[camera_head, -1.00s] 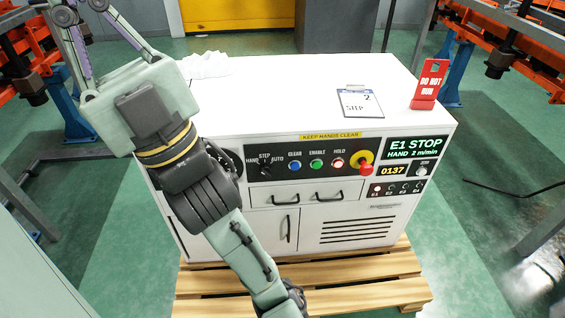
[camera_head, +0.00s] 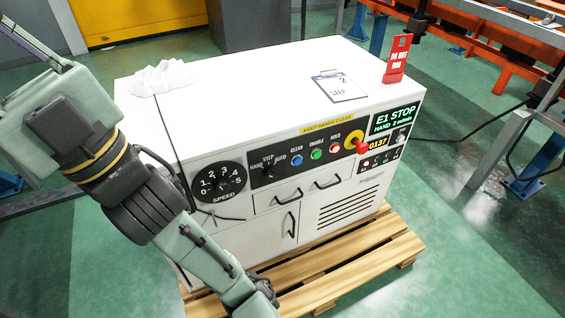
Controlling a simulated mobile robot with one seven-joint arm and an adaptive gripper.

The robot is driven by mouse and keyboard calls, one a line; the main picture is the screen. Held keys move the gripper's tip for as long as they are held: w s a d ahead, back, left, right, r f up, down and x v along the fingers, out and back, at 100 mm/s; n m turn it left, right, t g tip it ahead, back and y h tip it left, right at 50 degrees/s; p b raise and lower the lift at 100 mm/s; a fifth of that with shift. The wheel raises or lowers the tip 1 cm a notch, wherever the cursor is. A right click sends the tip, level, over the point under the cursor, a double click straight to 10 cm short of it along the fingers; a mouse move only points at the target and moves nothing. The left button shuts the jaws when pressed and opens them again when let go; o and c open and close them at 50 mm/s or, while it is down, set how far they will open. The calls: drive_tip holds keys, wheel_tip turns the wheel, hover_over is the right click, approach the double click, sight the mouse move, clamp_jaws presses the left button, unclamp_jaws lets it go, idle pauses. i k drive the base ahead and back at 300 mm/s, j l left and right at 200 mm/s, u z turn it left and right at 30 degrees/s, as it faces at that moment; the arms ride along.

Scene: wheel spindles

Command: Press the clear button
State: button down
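The blue clear button (camera_head: 297,160) sits on the black control strip (camera_head: 258,179) on the front of the white cabinet (camera_head: 250,100), under the label CLEAR. A green enable button (camera_head: 316,154) and a red-lit hold button (camera_head: 335,148) are to its right. A mode selector (camera_head: 267,168) is to its left. The clear button is unobstructed in view. My arm stands at the left and crosses in front of the cabinet's lower left. My gripper's fingertips do not show; I cannot see whether it is open or shut.
A speed dial (camera_head: 219,182) is at left. A pallet (camera_head: 330,270) lies below.

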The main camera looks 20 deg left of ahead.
sight(298, 161)
drive_tip(key=k+j+z, duration=0.1)
drive_tip(key=j, duration=0.3)
drive_tip(key=k+j+z, duration=0.1)
drive_tip(key=j, duration=0.3)
drive_tip(key=k+j, duration=0.2)
drive_tip(key=j, duration=0.15)
drive_tip(key=j+z, duration=0.05)
